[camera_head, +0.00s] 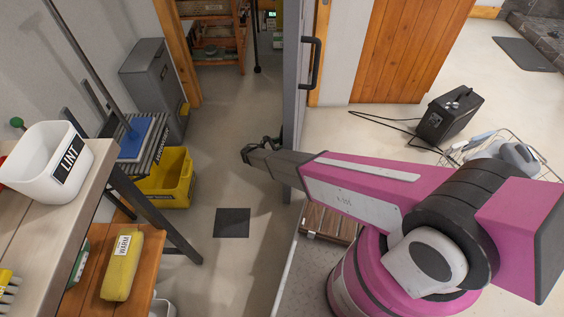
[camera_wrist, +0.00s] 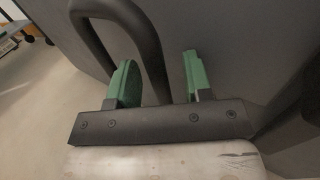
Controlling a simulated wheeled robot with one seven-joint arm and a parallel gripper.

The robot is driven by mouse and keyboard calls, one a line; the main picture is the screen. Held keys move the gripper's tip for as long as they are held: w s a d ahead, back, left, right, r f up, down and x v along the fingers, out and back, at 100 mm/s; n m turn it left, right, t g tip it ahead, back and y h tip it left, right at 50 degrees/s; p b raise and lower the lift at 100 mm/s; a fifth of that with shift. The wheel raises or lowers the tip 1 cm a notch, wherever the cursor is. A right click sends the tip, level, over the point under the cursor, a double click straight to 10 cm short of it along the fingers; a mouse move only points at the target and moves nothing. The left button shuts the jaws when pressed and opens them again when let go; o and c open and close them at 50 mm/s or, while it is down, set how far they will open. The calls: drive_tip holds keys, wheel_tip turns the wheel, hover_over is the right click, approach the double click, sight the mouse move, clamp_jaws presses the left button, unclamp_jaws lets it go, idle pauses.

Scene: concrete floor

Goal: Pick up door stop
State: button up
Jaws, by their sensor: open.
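I cannot make out a door stop for certain in either view. My gripper (camera_head: 258,152) reaches out to the left, in front of the grey door's edge (camera_head: 291,120) in the head view. In the wrist view its two green fingers (camera_wrist: 160,75) stand apart, and I see nothing held between them. A dark curved bar (camera_wrist: 148,42) passes close behind the fingers, against a dark grey panel (camera_wrist: 225,40). I cannot tell whether it touches them. In the head view a black handle (camera_head: 315,62) is on the door, above my gripper.
A bench holds a white LINT bin (camera_head: 38,150). A yellow WARM item (camera_head: 122,262) lies on a wooden shelf below. A yellow crate (camera_head: 172,182) and grey cabinet (camera_head: 150,75) stand at left. A black box (camera_head: 450,112) with a cable sits at right. The middle floor is mostly clear.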

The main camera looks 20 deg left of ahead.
clamp_jaws()
drive_tip(key=shift+r, duration=0.1)
idle(1.2)
